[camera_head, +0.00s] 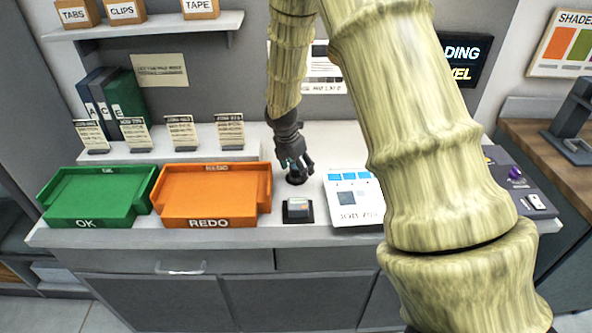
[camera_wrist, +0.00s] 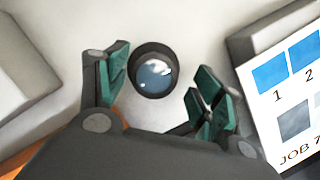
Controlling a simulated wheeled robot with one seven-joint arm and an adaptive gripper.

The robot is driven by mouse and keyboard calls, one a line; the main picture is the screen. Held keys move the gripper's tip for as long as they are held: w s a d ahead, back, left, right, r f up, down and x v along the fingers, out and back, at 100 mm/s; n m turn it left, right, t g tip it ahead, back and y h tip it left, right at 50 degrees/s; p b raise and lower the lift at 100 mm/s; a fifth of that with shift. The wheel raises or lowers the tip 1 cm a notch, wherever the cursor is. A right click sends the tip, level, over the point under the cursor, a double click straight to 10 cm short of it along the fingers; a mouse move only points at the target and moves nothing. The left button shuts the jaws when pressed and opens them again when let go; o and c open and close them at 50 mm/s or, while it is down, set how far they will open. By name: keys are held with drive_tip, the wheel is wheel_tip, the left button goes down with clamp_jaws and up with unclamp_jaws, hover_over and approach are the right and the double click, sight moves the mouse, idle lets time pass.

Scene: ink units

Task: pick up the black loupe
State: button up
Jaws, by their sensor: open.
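The black loupe (camera_wrist: 154,71) shows in the wrist view as a round black ring with a shiny, bluish lens, upright on the pale counter. In the head view the loupe (camera_head: 296,178) is a small dark shape under my fingers, partly hidden by them. My gripper (camera_wrist: 158,92) is open, with one green-padded finger to the left of the loupe and the other to its lower right. In the head view my gripper (camera_head: 297,163) points down just above the loupe. I see no clear contact between fingers and loupe.
A white job sheet board (camera_head: 352,198) lies right of the loupe. A small black-based block (camera_head: 298,210) sits in front of it. The orange REDO tray (camera_head: 210,223) and green OK tray (camera_head: 85,223) stand to the left. A raised shelf with cards (camera_head: 190,155) is behind.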

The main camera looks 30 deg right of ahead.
drive_tip(key=shift+d+f, duration=0.1)
drive_tip(key=shift+f, duration=0.25)
drive_tip(key=shift+w+f, duration=0.55)
drive_tip(key=shift+f, duration=0.1)
drive_tip(key=shift+s+r, duration=0.3)
drive_tip(key=shift+s, duration=0.05)
drive_tip(key=c, duration=1.1)
